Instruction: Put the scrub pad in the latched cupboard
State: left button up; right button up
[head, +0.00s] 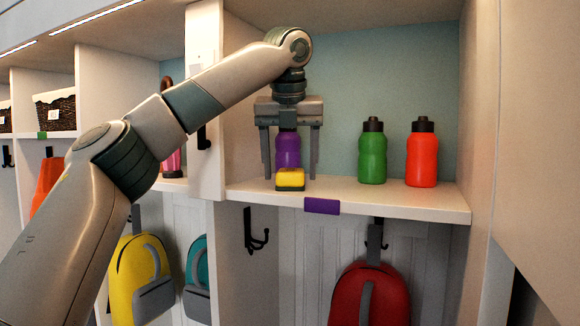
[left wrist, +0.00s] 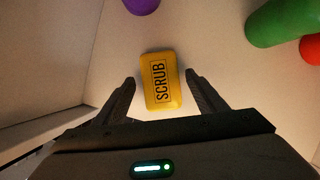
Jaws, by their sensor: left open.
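The scrub pad (head: 290,180) is a small yellow block with a dark layer, lying on the shelf at its front edge. In the left wrist view the pad (left wrist: 161,82) shows its yellow face with the word SCRUB. My left gripper (head: 290,172) points down over the shelf, open, with its fingers on either side of the pad. In the left wrist view the left gripper's fingertips (left wrist: 160,78) stand apart from the pad, with a gap on both sides. The latched cupboard cannot be made out for sure. My right gripper is not in view.
A purple bottle (head: 288,150) stands just behind the pad. A green bottle (head: 372,152) and a red bottle (head: 422,154) stand to the right on the same shelf (head: 400,199). A partition (head: 205,100) closes the left side. Bags and hooks hang below.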

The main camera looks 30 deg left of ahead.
pick_arm(q)
jog(key=shift+s+d+r, duration=0.1)
jog(key=shift+s+r, duration=0.05)
jog(key=shift+r, duration=0.35)
jog(key=v, duration=0.6)
jog(key=shift+s+r+b, duration=0.2)
jog(key=shift+r+b, duration=0.1)
jog(key=shift+r, duration=0.05)
jog(key=shift+w, duration=0.15)
jog(key=shift+f, duration=0.15)
